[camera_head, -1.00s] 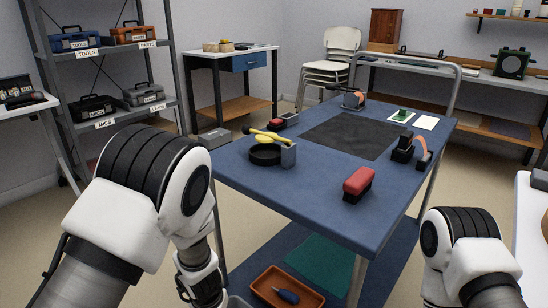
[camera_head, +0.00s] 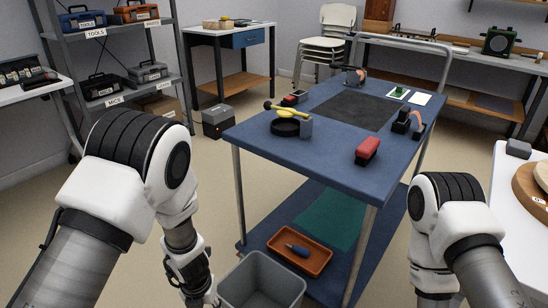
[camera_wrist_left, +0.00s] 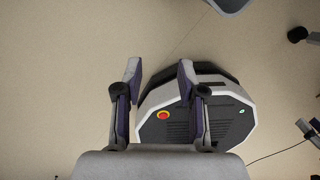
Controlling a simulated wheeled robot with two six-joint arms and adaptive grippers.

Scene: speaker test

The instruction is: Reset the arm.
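My left arm (camera_head: 130,190) comes in from the left and bends down. Its gripper shows in the left wrist view (camera_wrist_left: 160,75), with its two fingers apart and nothing between them. My right arm (camera_head: 447,215) comes in from the right and points down. Its gripper is beyond the lower edge of the head view.
A blue cart (camera_head: 325,171) stands ahead, with a red-topped block (camera_head: 367,150), a yellow-handled tool (camera_head: 287,112) and an orange tray (camera_head: 286,247) on the lower shelf. A grey bin (camera_head: 262,283) stands between my arms. A white table (camera_head: 508,178) is at right.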

